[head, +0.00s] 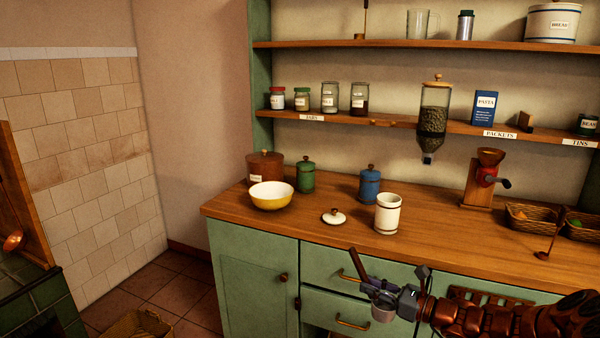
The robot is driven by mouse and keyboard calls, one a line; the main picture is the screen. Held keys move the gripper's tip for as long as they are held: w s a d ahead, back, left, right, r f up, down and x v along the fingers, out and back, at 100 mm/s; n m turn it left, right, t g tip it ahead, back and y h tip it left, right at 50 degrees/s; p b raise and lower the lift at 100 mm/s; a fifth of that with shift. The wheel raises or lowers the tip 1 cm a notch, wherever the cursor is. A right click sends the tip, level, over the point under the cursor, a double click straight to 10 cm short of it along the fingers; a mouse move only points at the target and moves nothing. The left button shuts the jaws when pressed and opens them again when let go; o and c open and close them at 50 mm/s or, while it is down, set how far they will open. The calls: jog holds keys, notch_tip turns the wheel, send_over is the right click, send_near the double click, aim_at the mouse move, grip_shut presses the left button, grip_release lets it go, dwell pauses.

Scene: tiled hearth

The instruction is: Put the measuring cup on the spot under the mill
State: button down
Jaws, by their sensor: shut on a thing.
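The measuring cup (383,313) is a small grey cup in front of the drawers, below the counter's front edge in the picture. My gripper (381,289) is shut on it, though the exact contact is hard to see. The mill (488,178) stands on the right part of the counter, with a wooden body, a red part and a dark crank. My gripper and the cup are apart from it, lower and to its left. The spot under the mill cannot be made out clearly at this size.
On the wooden counter (330,211) are a cream canister (388,214), a white lid (334,217), a blue jar (369,187), a yellow bowl (271,197) and baskets (527,219). A bean dispenser (433,115) hangs left of the mill. The counter between canister and mill is clear.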

aim_at(359, 259)
jog(key=shift+r+p, duration=3.25)
jog(key=shift+p, duration=1.55)
jog(key=shift+s, duration=0.1)
